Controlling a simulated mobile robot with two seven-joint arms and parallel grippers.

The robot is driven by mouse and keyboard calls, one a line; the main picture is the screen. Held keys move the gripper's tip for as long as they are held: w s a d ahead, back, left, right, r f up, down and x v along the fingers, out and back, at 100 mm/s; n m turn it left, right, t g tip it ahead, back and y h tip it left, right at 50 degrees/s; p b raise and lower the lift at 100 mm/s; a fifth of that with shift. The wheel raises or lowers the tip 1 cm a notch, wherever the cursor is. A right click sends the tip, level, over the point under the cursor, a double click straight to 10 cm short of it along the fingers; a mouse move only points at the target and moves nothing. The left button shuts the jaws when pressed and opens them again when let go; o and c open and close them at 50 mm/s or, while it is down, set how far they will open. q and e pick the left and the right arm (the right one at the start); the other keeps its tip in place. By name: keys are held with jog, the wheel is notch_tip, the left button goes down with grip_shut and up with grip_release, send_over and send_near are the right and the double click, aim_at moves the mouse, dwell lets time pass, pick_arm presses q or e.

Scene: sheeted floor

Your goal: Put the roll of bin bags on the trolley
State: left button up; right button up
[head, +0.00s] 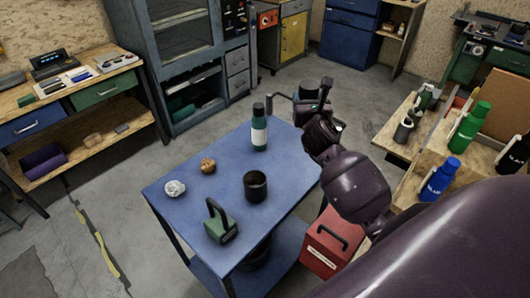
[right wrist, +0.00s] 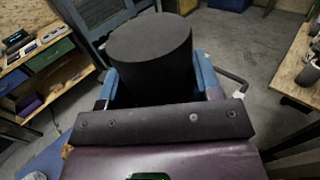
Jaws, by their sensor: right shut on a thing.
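The roll of bin bags (right wrist: 150,55) is a thick black cylinder between the two blue fingers of my right gripper (right wrist: 156,85). In the head view my right gripper (head: 318,112) is at the far right corner of the trolley, and the roll (head: 309,88) is mostly hidden behind it. I cannot tell how high the roll is held. The trolley (head: 222,187) has a blue top and a lower blue shelf. Its handle (head: 279,97) is at the far end. My left gripper is not in view.
On the trolley top stand a green bottle (head: 259,132), a black cup-like cylinder (head: 256,184), a green handled block (head: 221,225), a white crumpled ball (head: 175,188) and a brown lump (head: 208,165). A red toolbox (head: 330,246) is beside the trolley. A wooden bench (head: 393,128) with bottles is right.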

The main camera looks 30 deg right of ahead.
notch_tip(320, 180, down, 19)
jog(key=b, duration=0.9)
jog(key=shift+s+f, duration=0.1)
jog(key=shift+f, duration=0.05)
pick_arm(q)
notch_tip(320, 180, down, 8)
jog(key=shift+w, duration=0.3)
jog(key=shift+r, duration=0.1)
pick_arm(e)
jog(key=shift+a, duration=0.1)
jog(key=o, duration=1.1)
jog(key=shift+f, duration=0.1)
